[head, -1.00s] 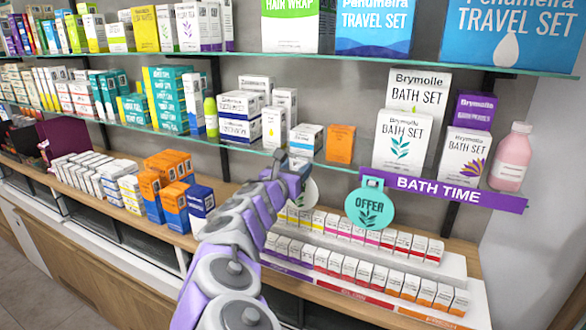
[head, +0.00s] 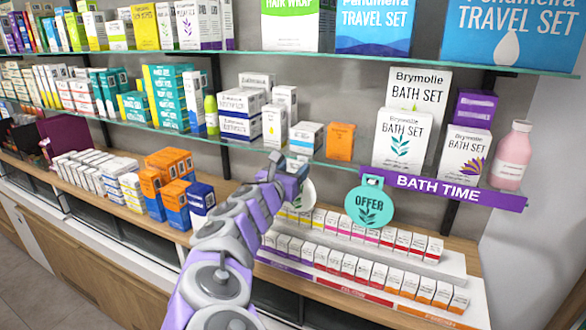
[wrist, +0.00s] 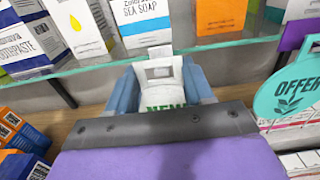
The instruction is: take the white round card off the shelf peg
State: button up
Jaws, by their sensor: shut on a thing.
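The white round card (wrist: 165,92) stands between the two blue fingers of my gripper (wrist: 163,82) in the wrist view. It has a square tab with a slot at its top and green "NEW" lettering, partly hidden by my gripper's body. My gripper is shut on the card, just in front of and below the glass shelf edge. In the head view my gripper (head: 287,176) hides most of the card, and a pale part of it (head: 309,196) shows at the right. The peg is hidden, so I cannot tell whether the tab is still on it.
A teal "OFFER" card (head: 369,204) hangs to the right, beside the purple "BATH TIME" strip (head: 440,192). Boxes stand on the glass shelf (head: 345,166) above. Rows of small boxes (head: 340,262) fill the counter below. Orange and blue boxes (head: 172,188) stand at the left.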

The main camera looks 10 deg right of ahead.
jog(key=shift+v, duration=1.1)
jog(key=p+v, duration=0.1)
jog(key=v, duration=0.6)
jog(key=shift+p, duration=0.4)
